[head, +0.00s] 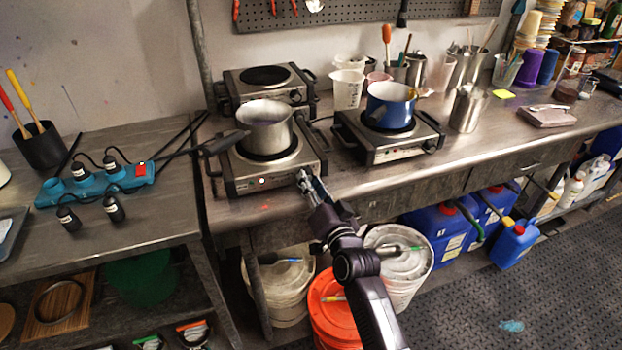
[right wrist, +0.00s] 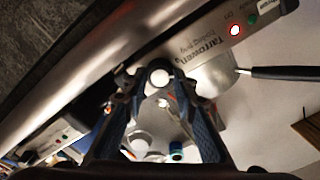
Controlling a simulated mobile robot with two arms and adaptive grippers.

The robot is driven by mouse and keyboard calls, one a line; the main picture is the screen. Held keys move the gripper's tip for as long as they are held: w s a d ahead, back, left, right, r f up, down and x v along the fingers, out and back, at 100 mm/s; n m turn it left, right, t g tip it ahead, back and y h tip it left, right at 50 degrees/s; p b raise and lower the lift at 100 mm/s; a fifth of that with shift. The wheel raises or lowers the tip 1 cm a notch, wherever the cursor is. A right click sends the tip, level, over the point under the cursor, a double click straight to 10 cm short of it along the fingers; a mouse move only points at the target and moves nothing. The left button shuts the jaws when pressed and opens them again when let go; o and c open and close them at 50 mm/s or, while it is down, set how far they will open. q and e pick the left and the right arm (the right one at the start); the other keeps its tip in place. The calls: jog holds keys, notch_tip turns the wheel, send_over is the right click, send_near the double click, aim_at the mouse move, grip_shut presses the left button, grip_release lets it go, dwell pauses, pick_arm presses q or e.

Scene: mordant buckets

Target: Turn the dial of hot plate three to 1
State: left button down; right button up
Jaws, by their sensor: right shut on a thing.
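The hot plate (head: 235,186) under the silver saucepan (head: 265,122) stands at the front left of the steel bench. No number on it is readable to me. My right gripper (head: 303,177) is at the right end of its front panel, where the dial sits. In the right wrist view, my right gripper (right wrist: 146,76) has its fingertips close together against that panel, shut on the dial. The fingers mostly hide the dial, and I cannot read its setting. A red light (right wrist: 236,30) glows on the panel. My left gripper is not in view.
The saucepan's black handle (head: 222,143) sticks out to the left. Another hot plate (head: 418,146) with a blue pot (head: 390,104) stands to the right, and an empty one (head: 266,75) behind. Buckets, including one with an orange lid (head: 332,308), stand below the bench edge.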

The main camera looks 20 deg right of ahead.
jog(key=shift+m+p, duration=0.35)
jog(key=shift+m, duration=0.65)
jog(key=o, duration=1.2)
jog(key=shift+c, duration=0.2)
jog(key=s, duration=1.2)
jog(key=shift+d, duration=0.2)
jog(key=shift+f, duration=0.1)
